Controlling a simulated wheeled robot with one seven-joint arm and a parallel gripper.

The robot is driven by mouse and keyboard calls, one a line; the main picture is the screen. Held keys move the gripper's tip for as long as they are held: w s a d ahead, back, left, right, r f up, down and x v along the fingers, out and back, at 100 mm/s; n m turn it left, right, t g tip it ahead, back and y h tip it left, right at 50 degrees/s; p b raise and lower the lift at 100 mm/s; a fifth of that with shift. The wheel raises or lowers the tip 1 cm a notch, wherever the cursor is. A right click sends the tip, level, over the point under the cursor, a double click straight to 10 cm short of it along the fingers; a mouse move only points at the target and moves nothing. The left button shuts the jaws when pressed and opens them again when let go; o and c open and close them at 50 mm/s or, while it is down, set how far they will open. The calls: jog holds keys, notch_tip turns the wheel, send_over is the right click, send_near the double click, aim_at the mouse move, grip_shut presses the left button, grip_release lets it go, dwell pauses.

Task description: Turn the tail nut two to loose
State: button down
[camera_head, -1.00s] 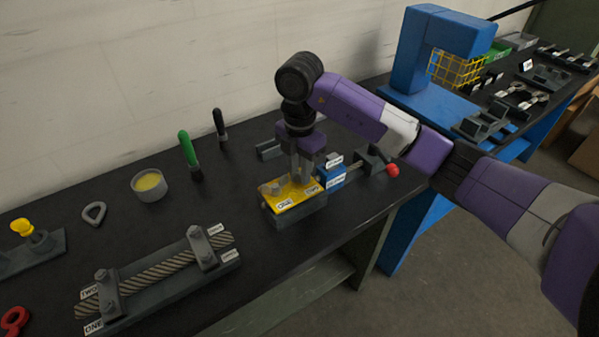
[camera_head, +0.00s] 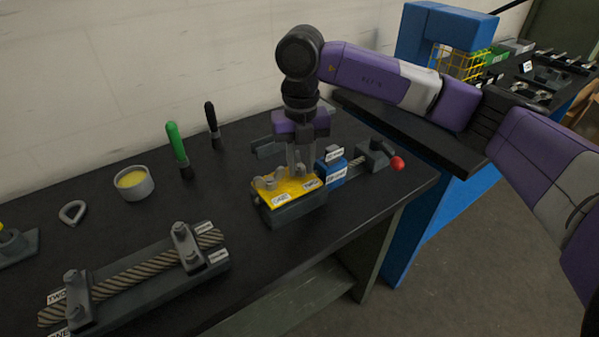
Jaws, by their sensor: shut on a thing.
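A yellow plate (camera_head: 290,190) lies on a dark block near the table's front edge. Grey nuts (camera_head: 268,182) stand on its left part. Its right label (camera_head: 311,186) appears to read TWO. My gripper (camera_head: 301,172) points straight down over the plate's right part, beside that label. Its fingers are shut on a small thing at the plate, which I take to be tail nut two. The fingers hide most of it, so its turn cannot be told.
A blue block (camera_head: 331,172) and a screw vice with a red knob (camera_head: 397,164) sit close on the right. A rope clamp fixture (camera_head: 150,285) lies at front left. A green-handled tool (camera_head: 177,145) and a yellow-filled cup (camera_head: 133,183) stand behind.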

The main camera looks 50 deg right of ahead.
jog(key=n+b, duration=0.3)
jog(key=shift+s+d+f+n, duration=0.15)
jog(key=shift+f+n, duration=0.1)
jog(key=shift+n, duration=0.15)
jog(key=n+b, duration=0.2)
jog(key=n, duration=0.1)
jog(key=shift+d+n, duration=0.15)
jog(key=shift+n, duration=0.15)
jog(key=n+b, duration=0.2)
jog(key=n, duration=0.1)
jog(key=shift+d+n, duration=0.1)
jog(key=shift+n, duration=0.3)
jog(key=n+b, duration=0.1)
jog(key=n, duration=0.3)
jog(key=shift+d+r, duration=0.1)
jog(key=shift+d, duration=0.05)
jog(key=n, duration=0.4)
jog(key=shift+w+d, duration=0.1)
jog(key=shift+w, duration=0.1)
jog(key=n, duration=0.4)
jog(key=shift+w+n, duration=0.15)
jog(key=shift+n, duration=0.15)
jog(key=n, duration=0.4)
jog(key=shift+w, duration=0.15)
jog(key=shift+w+n, duration=0.1)
jog(key=shift+n, duration=1.9)
